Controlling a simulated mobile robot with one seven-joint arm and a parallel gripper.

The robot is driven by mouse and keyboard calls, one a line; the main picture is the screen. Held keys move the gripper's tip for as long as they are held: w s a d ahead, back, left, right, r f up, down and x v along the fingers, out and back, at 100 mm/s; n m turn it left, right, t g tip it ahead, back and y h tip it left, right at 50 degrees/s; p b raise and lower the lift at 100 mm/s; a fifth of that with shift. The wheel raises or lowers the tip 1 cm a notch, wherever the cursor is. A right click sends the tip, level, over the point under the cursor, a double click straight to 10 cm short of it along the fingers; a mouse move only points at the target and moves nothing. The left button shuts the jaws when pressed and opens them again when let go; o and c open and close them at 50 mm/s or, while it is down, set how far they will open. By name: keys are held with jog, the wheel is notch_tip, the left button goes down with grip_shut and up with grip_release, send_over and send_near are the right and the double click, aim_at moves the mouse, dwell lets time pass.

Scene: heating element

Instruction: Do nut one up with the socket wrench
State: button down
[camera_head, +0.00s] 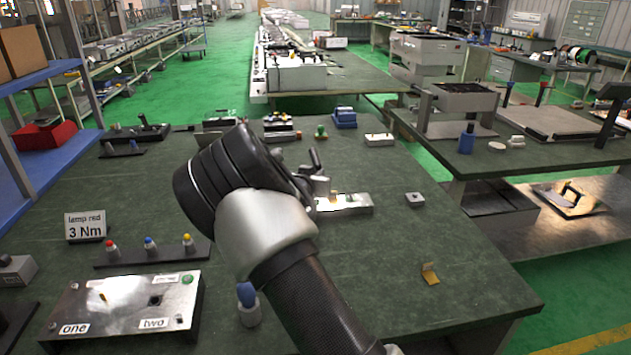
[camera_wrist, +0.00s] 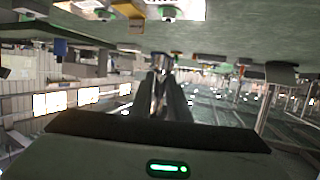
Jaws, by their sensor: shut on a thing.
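A shiny metal box (camera_head: 125,305) stands at the front left of the green table in the head view. It bears the labels "one" (camera_head: 75,329) and "two" (camera_head: 153,323). A small brassy stud (camera_head: 103,297) stands above label one, and a dark square hole (camera_head: 155,300) is above label two. A green lamp (camera_head: 187,279) is at its right corner. My gripper (camera_wrist: 167,92) shows in the wrist view, its dark fingers shut on a narrow metal piece (camera_wrist: 160,88). I cannot tell for certain that this is the socket wrench.
A sign (camera_head: 85,226) reads "lamp red 3 Nm". Behind the box is a dark rack (camera_head: 153,257) with red, blue and yellow-topped pieces. A blue-topped piece (camera_head: 248,304) stands right of the box. A metal block (camera_head: 343,204) lies beyond my arm. The table's right front is mostly clear.

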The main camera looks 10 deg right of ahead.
dwell(0.3)
jog(key=shift+d+f+b, duration=0.1)
jog(key=shift+f+b, duration=1.2)
jog(key=shift+f, duration=0.45)
jog(key=shift+r+p, duration=1.45)
jog(key=shift+r, duration=0.5)
